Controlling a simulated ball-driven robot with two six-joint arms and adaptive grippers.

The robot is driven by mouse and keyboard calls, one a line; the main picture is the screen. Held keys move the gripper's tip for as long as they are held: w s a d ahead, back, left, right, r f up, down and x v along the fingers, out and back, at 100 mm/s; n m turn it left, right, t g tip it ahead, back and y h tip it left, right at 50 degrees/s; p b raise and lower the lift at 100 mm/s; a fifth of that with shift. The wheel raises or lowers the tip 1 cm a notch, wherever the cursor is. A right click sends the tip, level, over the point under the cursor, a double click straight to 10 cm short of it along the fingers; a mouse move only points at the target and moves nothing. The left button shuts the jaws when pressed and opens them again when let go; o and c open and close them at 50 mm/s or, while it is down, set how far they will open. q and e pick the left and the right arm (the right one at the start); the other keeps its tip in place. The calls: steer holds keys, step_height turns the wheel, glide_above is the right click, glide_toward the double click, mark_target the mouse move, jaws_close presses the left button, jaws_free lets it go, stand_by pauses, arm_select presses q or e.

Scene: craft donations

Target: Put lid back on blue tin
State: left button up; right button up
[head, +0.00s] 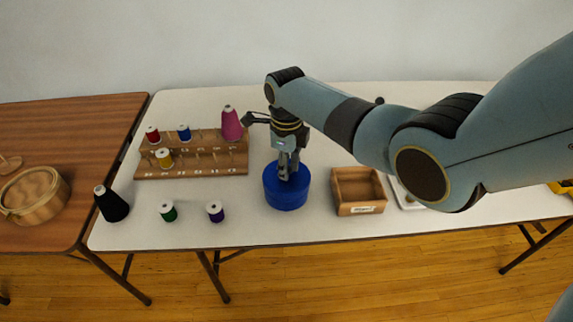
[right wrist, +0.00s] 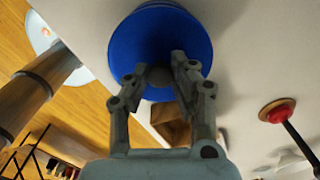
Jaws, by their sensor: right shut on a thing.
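The blue tin (head: 286,203) stands upright on the white table, near its front edge. Its blue lid (head: 271,180) is at the top of the tin, level as far as I can see. My right gripper (head: 287,176) points down over the lid. In the right wrist view its fingers are shut on the lid's grey knob (right wrist: 158,77), with the blue lid (right wrist: 150,35) filling the space behind. The fingers hide part of the lid, and I cannot tell whether it sits fully down on the tin. My left gripper is not in view.
Left of the tin is a wooden spool rack (head: 190,168) with a pink cone (head: 231,123). Green (head: 168,211) and purple (head: 215,211) spools and a black cone (head: 110,204) stand in front. An open wooden box (head: 358,208) is close on the right.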

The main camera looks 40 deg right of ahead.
stand_by(0.4)
steer(key=o, duration=1.5)
steer(key=shift+r, duration=0.1)
step_height(320, 180, up, 7)
steer(key=p, duration=0.8)
steer(key=shift+c, duration=0.4)
jaws_close()
